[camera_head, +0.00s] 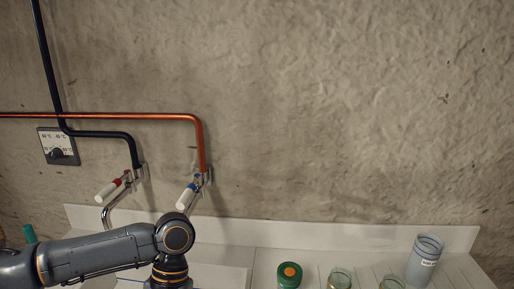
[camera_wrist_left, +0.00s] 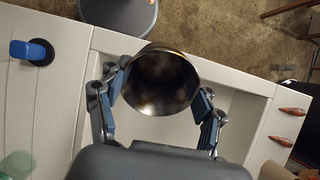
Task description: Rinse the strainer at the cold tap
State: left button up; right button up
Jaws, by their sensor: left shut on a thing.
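The cold tap (camera_head: 187,197) is on the wall in the head view, white-handled with a blue ring. The strainer (camera_wrist_left: 160,80) looks like a round, dark-lined metal cup in the wrist view; any mesh is too small to make out. My left gripper (camera_wrist_left: 158,100) is shut on it, with a blue-padded finger at each side. In the head view my left arm reaches in below the taps, and its gripper and the strainer are out of frame. My right gripper is in neither view. No running water can be made out.
A red-ringed tap (camera_head: 112,189) is left of the cold tap. A dial (camera_head: 58,147) is on the wall. A green-lidded jar (camera_head: 290,274), glass jars (camera_head: 341,279) and a grey labelled container (camera_head: 425,260) stand at right. A blue-handled item (camera_wrist_left: 32,51) is on the pale surface.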

aim_at(182, 202)
jog(key=k+j+u, duration=0.1)
jog(key=j, duration=0.25)
jog(key=k+j+u, duration=0.1)
jog(key=j, duration=0.25)
jog(key=k+j+u, duration=0.15)
jog(key=j, duration=0.25)
jog(key=k+j+u, duration=0.1)
jog(key=j, duration=0.3)
